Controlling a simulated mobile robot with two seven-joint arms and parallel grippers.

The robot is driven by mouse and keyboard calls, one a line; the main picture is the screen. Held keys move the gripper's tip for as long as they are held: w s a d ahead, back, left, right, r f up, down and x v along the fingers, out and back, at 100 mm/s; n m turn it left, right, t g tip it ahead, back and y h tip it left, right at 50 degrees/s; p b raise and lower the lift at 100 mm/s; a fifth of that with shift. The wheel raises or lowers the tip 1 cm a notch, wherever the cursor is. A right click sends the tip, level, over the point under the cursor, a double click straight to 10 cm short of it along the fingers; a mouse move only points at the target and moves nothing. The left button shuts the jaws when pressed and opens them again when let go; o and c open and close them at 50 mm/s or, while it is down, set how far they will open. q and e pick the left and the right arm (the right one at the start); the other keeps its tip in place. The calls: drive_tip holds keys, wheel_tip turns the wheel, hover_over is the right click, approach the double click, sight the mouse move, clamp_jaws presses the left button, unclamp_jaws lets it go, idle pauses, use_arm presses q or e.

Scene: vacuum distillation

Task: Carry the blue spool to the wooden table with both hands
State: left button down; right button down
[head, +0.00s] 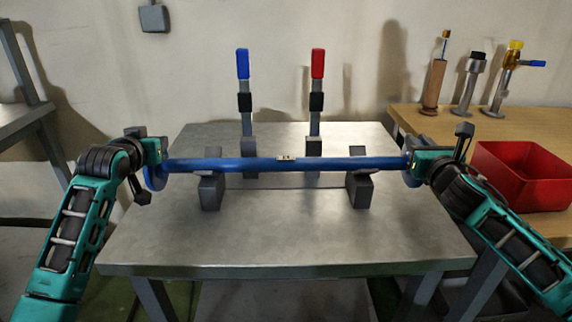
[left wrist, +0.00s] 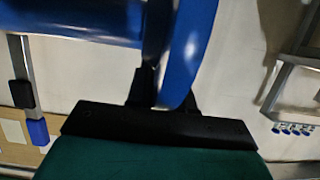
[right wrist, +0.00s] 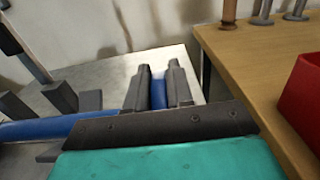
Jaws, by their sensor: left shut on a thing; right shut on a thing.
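The blue spool (head: 240,164) is a long pipe with a round flange at each end. It lies level across the metal table, at the grey cradle blocks (head: 210,190) (head: 359,190); I cannot tell if it touches them. My left gripper (head: 160,158) is shut on the left flange, which also shows in the left wrist view (left wrist: 183,55). My right gripper (head: 414,165) is shut on the right flange, seen between the fingers in the right wrist view (right wrist: 158,93). The wooden table (head: 425,124) stands at the right.
The metal table (head: 280,235) lies under the spool. Behind the spool stand a blue-handled upright (head: 243,66) and a red-handled upright (head: 318,66). The wooden table holds a red bin (head: 522,180) and several fittings at the back; bare wood shows left of the bin.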

idle(0.8)
use_arm(q)
drive_tip(key=shift+r, duration=0.35)
use_arm(e)
drive_tip(key=shift+r, duration=0.35)
use_arm(q)
drive_tip(key=shift+w, duration=0.1)
